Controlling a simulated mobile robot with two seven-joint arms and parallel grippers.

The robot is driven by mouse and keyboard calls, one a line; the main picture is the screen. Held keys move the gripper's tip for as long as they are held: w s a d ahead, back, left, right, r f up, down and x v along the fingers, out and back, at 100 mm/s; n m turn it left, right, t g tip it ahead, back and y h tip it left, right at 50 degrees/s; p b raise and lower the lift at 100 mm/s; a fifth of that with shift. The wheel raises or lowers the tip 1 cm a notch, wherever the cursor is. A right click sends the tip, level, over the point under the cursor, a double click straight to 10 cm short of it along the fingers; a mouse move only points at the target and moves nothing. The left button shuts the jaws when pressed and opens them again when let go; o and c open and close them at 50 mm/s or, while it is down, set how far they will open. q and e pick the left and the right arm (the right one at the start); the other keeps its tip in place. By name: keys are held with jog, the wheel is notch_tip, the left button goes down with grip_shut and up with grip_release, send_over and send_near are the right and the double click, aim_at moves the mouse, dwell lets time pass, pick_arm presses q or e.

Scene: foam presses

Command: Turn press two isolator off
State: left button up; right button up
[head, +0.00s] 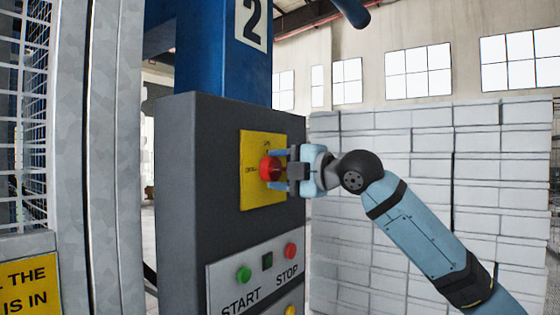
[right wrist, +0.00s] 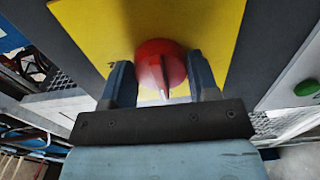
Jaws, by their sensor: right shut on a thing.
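The isolator is a red rotary knob (head: 270,168) on a yellow plate (head: 250,195), on the dark grey cabinet of the press marked 2. The same red knob (right wrist: 161,66) shows in the right wrist view, with its raised grip ridge between the fingers. My right gripper (head: 278,165) reaches in from the right and is shut on the knob, one finger on each side. It also shows in the right wrist view (right wrist: 161,80). The lettering on the yellow plate is too small to read surely. My left gripper is not in view.
Below the isolator, a grey panel (head: 262,262) carries a green START button (head: 244,273) and a red STOP button (head: 290,250). A wire mesh guard (head: 25,120) stands at the left. Stacked white blocks (head: 400,145) fill the right background.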

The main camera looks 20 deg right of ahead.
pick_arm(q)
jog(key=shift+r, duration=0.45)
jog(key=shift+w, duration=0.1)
pick_arm(e)
jog(key=o, duration=0.9)
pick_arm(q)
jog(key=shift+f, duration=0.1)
pick_arm(e)
jog(key=shift+s+d, duration=0.2)
pick_arm(q)
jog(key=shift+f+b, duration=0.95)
jog(key=shift+b, duration=0.1)
pick_arm(e)
jog(key=shift+v, duration=6.65)
